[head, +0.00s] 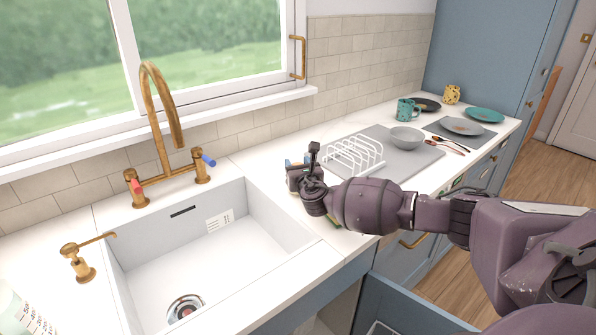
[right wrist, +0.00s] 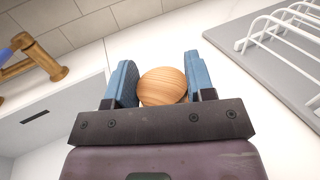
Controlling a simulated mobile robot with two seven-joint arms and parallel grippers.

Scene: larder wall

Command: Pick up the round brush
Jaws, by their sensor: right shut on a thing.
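The round brush (right wrist: 163,86) shows in the right wrist view as a round wooden top with visible grain. My right gripper (right wrist: 160,84) is shut on it, with one blue finger pad on each side of the wood. In the head view my right gripper (head: 297,164) is over the counter between the sink and the dish rack. My left gripper is in neither view.
The white sink (head: 270,232) with a brass tap (head: 165,130) is left of my gripper. A white dish rack (head: 352,152) on a grey mat (head: 400,170) stands close on the right, with a grey bowl (head: 407,138). An open drawer (head: 400,305) is below the counter.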

